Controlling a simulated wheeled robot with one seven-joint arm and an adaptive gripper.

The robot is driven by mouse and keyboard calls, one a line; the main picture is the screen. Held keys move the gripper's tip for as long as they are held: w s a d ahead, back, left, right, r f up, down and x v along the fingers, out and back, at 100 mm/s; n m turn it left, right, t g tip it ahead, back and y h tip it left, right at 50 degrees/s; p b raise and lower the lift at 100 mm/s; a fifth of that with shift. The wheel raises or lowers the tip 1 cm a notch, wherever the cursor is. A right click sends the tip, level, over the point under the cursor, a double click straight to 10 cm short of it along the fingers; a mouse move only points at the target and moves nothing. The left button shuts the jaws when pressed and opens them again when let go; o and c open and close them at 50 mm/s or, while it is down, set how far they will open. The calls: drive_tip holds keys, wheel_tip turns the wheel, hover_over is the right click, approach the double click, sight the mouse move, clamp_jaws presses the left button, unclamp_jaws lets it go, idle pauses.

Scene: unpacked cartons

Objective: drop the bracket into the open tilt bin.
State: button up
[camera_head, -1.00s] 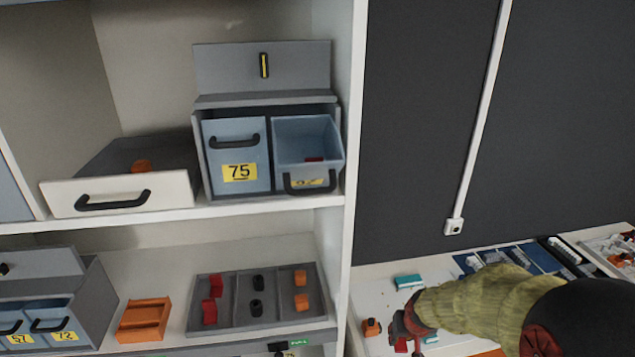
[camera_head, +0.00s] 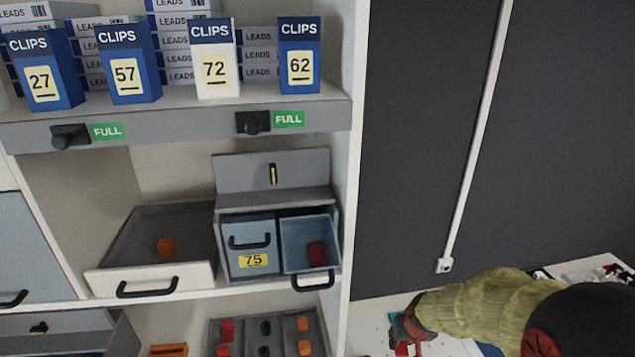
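The open tilt bin (camera_head: 296,256) is the right one of two blue-grey bins in a grey housing on the middle shelf. It is tipped forward, and a dark red piece (camera_head: 316,254) lies inside it. I cannot tell whether that piece is the bracket. The left bin (camera_head: 250,231), labelled 75, is closed. My gripper (camera_head: 404,338) is low at the right, over the white work surface and well apart from the bin. Its fingers are small and partly cut off by the lower edge, with something red by them; I cannot tell whether it is held.
A divided tray (camera_head: 237,330) below holds red, black and orange pieces. Clips boxes (camera_head: 299,60) stand above. A white shelf upright (camera_head: 357,150) separates shelves and my arm.

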wheel_tip(320, 180, up, 2)
drive_tip(key=shift+r+p, duration=0.1)
drive_tip(key=shift+p, duration=0.6)
